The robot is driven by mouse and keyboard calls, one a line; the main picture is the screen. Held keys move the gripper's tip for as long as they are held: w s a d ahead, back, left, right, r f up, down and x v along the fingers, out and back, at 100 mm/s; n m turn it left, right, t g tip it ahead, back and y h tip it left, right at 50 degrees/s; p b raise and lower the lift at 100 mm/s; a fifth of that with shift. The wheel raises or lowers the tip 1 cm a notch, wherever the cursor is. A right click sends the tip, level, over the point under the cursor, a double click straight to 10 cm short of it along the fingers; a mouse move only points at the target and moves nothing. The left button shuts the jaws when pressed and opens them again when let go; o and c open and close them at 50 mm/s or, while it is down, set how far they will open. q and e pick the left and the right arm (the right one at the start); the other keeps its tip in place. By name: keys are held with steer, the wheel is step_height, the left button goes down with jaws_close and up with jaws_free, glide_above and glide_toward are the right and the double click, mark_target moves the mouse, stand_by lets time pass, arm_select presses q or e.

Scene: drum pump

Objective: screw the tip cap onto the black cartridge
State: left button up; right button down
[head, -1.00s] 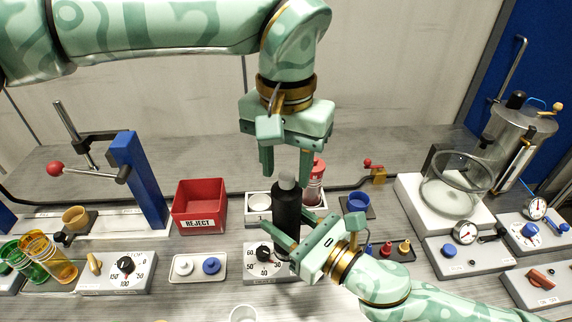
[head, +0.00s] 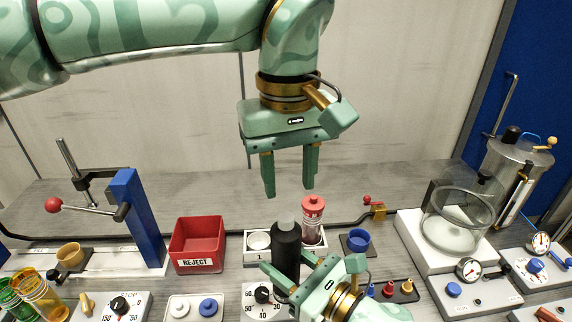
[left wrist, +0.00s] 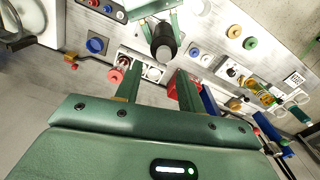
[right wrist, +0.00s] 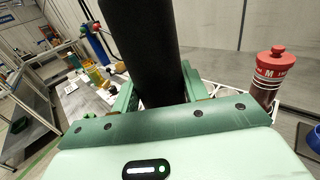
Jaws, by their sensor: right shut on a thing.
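The black cartridge (head: 285,259) stands upright with a grey tip cap (head: 286,220) on its upper end; I cannot tell how tightly the cap sits. My right gripper (head: 285,275) is shut around the lower part of the cartridge, which fills the right wrist view (right wrist: 155,45). My left gripper (head: 289,193) points down above the cap, open and empty, its fingers apart and clear of it. In the left wrist view the cap (left wrist: 165,52) and cartridge (left wrist: 163,35) show beyond the fingers.
A red-capped cartridge (head: 313,222) stands in a white holder (head: 252,254) just behind. A red reject bin (head: 180,252) is to the left, a blue cup (head: 358,241) to the right. A dial box (head: 250,312) lies in front. A glass chamber (head: 458,215) stands at right.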

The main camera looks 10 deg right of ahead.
arm_select(q)
steer(key=n, duration=0.6)
steer(key=shift+r+n, duration=0.25)
steer(key=shift+n, duration=0.05)
steer(key=n, duration=0.3)
steer(key=shift+r+n, duration=0.15)
steer(key=shift+n, duration=0.15)
steer(key=n, duration=0.6)
steer(key=shift+r, duration=0.15)
steer(key=n, duration=0.3)
steer(key=shift+r, duration=0.1)
steer(key=n, duration=0.6)
steer(key=shift+r+n, duration=0.1)
steer(key=shift+n, duration=0.2)
steer(key=n, duration=0.3)
steer(key=shift+a, duration=0.1)
steer(key=n, duration=0.9)
steer(key=shift+a, duration=0.1)
